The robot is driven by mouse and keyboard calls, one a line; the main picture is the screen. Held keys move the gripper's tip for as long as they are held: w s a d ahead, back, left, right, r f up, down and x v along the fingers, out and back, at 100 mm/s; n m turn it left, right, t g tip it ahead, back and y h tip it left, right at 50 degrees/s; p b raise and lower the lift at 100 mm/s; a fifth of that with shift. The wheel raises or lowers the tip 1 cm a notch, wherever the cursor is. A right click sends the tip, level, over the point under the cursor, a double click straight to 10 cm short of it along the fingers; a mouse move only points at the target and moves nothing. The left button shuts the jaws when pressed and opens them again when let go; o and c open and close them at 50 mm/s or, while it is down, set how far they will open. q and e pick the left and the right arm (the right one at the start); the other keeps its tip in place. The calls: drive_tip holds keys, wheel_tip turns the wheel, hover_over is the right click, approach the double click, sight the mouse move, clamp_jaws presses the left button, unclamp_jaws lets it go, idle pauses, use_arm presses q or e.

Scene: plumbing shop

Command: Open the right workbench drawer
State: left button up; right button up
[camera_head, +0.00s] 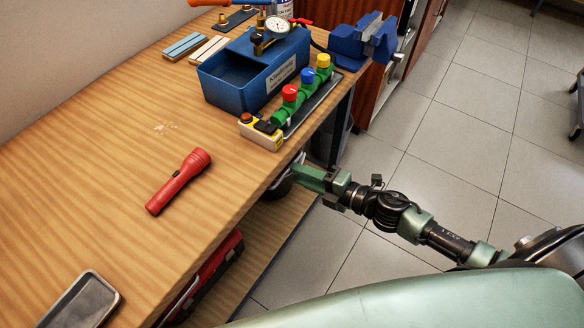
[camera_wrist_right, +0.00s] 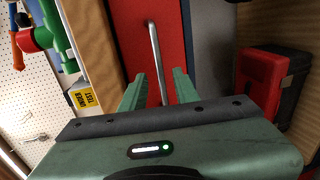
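In the right wrist view a red drawer front (camera_wrist_right: 115,30) sits beside the wooden bench edge, with a thin metal bar handle (camera_wrist_right: 154,55) on it. My right gripper (camera_wrist_right: 160,80) is open, with one finger on each side of the handle. Gaps show between the fingers and the bar. In the head view my right gripper (camera_head: 302,174) is at the front edge of the workbench (camera_head: 90,190), below the top. The drawer front is hidden there by the bench top. My left gripper is out of view.
On the bench are a blue pressure-test box (camera_head: 230,95), a green valve manifold (camera_head: 308,100), a red flashlight (camera_head: 180,180) and a metal tray (camera_head: 85,303). A red case (camera_wrist_right: 262,80) is on the lower shelf.

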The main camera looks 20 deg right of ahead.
drive_tip(key=shift+x, duration=1.5)
clamp_jaws()
